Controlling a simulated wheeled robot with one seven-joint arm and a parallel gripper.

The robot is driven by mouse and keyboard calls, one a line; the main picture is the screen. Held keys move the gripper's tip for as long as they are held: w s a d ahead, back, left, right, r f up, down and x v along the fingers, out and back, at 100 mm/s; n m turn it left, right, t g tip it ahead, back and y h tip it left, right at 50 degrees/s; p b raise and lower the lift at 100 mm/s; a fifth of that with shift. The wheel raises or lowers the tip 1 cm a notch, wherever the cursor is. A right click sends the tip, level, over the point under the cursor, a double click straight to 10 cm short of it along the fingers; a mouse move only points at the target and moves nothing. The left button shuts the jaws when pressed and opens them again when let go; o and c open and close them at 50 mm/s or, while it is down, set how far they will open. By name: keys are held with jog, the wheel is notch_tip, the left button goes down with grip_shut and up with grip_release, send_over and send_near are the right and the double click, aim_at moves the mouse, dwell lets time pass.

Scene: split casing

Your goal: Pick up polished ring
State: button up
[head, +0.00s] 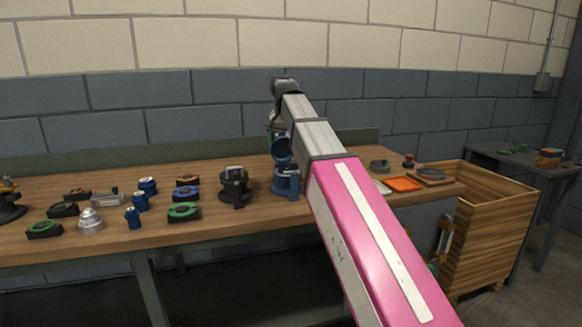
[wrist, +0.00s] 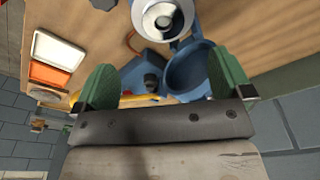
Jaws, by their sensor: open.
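A shiny silver ring with a dark centre (wrist: 163,18), which looks like the polished ring, shows at the top edge of the wrist view, partly cut off. It sits at or over a blue casing (wrist: 205,22) whose round blue cup (wrist: 190,73) lies open beside it. In the head view the blue casing (head: 286,184) stands on the bench, partly behind my arm; I cannot make out the ring there. My gripper (wrist: 165,82) is open, its green fingertips wide apart with nothing held between them. The ring lies beyond the fingertips, not between them.
The wooden bench (head: 160,245) holds a dark fixture (head: 234,187), a silver stepped part (head: 90,221) and several blue, green and black parts on the left. An orange tray (head: 401,184) lies to the right. A wooden crate (head: 490,235) stands beyond the bench's right end.

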send_over(287, 169)
notch_tip(287, 169, down, 5)
jog(key=shift+w+f, duration=0.2)
jog(key=shift+f, duration=0.7)
jog(key=shift+w+f, duration=0.2)
jog(key=shift+f, duration=0.75)
jog(key=shift+w+f, duration=0.2)
jog(key=shift+f, duration=0.7)
jog(key=c, duration=1.1)
